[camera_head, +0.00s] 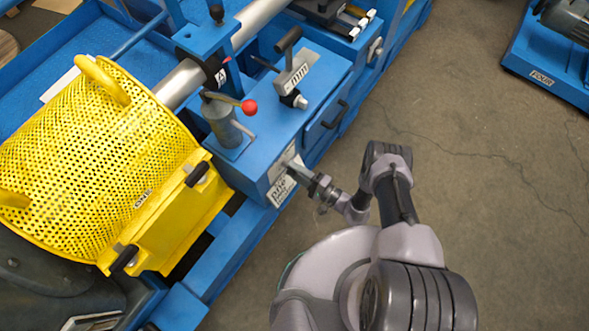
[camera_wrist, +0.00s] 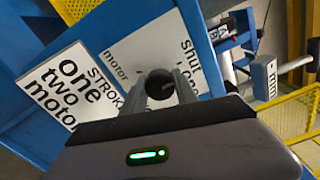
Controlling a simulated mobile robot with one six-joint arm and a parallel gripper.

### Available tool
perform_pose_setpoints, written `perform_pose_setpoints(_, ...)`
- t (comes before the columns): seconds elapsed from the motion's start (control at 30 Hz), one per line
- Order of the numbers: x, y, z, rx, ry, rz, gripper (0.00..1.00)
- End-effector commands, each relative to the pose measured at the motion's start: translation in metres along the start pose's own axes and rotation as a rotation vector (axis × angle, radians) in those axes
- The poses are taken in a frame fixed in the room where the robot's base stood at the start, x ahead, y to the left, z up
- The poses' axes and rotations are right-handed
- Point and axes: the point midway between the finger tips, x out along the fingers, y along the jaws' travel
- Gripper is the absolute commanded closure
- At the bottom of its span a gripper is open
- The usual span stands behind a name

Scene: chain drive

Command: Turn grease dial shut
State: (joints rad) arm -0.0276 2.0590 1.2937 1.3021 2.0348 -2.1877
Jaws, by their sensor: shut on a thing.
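The grease dial (camera_wrist: 159,82) is a small dark round knob in the wrist view, in front of a pale plate (camera_wrist: 152,48). The plate carries the word "shut" at its upper right; other words are partly covered. My gripper (camera_wrist: 161,86) has one finger on each side of the knob and is shut on it. In the head view my gripper (camera_head: 297,172) reaches the end face of the blue cabinet (camera_head: 313,105), and the knob is hidden there. I cannot read the dial's pointing direction.
A second label plate (camera_wrist: 68,85) reads "STROKE one two motor". On the cabinet stand a red-tipped lever (camera_head: 249,107) and a T-handle (camera_head: 288,42). A yellow mesh guard (camera_head: 100,160) is at left.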

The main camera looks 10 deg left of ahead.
Motion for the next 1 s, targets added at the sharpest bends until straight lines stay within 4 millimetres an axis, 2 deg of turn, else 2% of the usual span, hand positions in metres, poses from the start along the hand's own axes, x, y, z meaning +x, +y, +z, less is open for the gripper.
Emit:
perform_pose_setpoints(0.47,-0.0001,0.0003,0.0001,-0.011,0.0,0.0,1.0)
perform_pose_setpoints(0.5,-0.0001,0.0003,0.0001,-0.011,0.0,0.0,0.57)
perform_pose_setpoints(0.57,-0.0001,0.0003,0.0001,-0.011,0.0,0.0,0.45)
perform_pose_setpoints(1.0,-0.0002,0.0,0.0,-0.01,0.0,0.0,0.43)
